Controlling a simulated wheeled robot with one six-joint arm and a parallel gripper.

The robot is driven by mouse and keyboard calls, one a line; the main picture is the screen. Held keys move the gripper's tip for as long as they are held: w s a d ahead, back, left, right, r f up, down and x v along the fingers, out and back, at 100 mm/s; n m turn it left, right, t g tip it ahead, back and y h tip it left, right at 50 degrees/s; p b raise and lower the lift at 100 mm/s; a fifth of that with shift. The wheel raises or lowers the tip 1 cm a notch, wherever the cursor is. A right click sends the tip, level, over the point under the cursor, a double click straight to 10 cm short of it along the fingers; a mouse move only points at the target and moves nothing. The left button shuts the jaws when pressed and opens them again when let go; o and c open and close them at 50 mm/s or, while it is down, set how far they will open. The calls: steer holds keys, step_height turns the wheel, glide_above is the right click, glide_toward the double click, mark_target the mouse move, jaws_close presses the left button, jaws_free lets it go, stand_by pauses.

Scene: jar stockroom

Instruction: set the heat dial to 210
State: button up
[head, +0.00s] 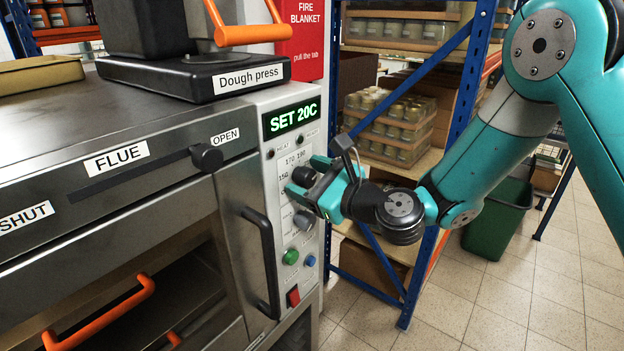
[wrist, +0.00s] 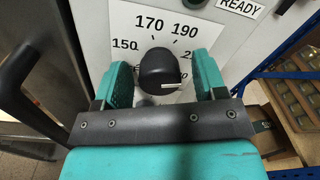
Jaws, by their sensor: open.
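The heat dial is a black round knob (wrist: 160,70) on the oven's pale control panel. In the wrist view its white mark points right, slightly downward. The printed scale around it shows 150, 170 and 190; a number starting with 2 is partly hidden by the right finger. The dial also shows in the head view (head: 302,176). The green display (head: 292,118) above reads SET 20C. My gripper (wrist: 162,78) is open, with one teal finger on each side of the dial. A gap shows between the dial and each finger.
A grey knob (head: 303,221), a green button (head: 290,257), a blue button (head: 310,261) and a red switch (head: 293,296) sit below the dial. The oven's black door handle (head: 265,262) stands out to the left. A blue shelf rack (head: 462,90) is behind my arm.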

steer(key=shift+s+d+f+b, duration=0.15)
steer(key=shift+s+d+b, duration=0.05)
steer(key=shift+d+b, duration=0.15)
steer(key=b+v, duration=1.5)
steer(key=v, duration=0.1)
steer(key=shift+s+d, duration=0.2)
